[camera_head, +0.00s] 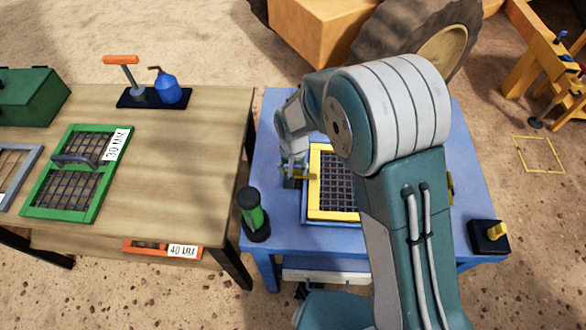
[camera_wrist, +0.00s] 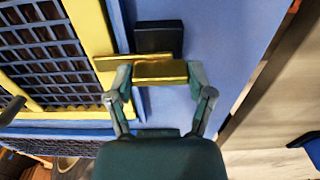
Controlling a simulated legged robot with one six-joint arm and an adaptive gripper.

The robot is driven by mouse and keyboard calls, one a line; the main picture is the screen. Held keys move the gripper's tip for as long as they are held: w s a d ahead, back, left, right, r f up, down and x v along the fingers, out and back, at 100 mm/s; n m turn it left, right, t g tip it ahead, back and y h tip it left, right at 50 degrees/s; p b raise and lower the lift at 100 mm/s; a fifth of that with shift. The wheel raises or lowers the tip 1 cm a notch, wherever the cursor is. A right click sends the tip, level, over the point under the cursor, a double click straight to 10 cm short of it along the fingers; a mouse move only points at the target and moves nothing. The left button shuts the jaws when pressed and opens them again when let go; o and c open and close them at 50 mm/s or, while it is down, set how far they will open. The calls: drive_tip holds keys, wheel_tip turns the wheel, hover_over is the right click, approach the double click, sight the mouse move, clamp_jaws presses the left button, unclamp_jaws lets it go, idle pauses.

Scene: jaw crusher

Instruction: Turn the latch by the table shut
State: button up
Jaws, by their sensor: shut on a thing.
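The latch by the table is a yellow bar (camera_wrist: 160,70) on a black block (camera_wrist: 158,36), at the left side of the blue machine top (camera_head: 278,120). It also shows small in the head view (camera_head: 293,172), partly covered by my gripper. My gripper (camera_wrist: 160,78) is shut on the yellow bar, with one finger on each side. A thinner yellow part (camera_wrist: 122,63) runs left from the bar and overlaps the yellow screen frame (camera_wrist: 92,30). In the head view my gripper (camera_head: 293,163) is at the frame's left edge, and my arm hides the frame's right part.
A wooden table (camera_head: 190,150) stands to the left, with a green screen (camera_head: 88,208), a blue oil can (camera_head: 166,88) and an orange-handled tool (camera_head: 122,61). A green-and-black cylinder (camera_head: 254,214) stands near the blue top's front left corner. A black box with a yellow knob (camera_head: 488,237) is at right.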

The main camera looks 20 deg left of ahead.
idle(0.5)
drive_tip(key=o, duration=1.1)
drive_tip(key=shift+a, duration=0.1)
wheel_tip(320, 180, up, 12)
drive_tip(key=shift+f, duration=0.15)
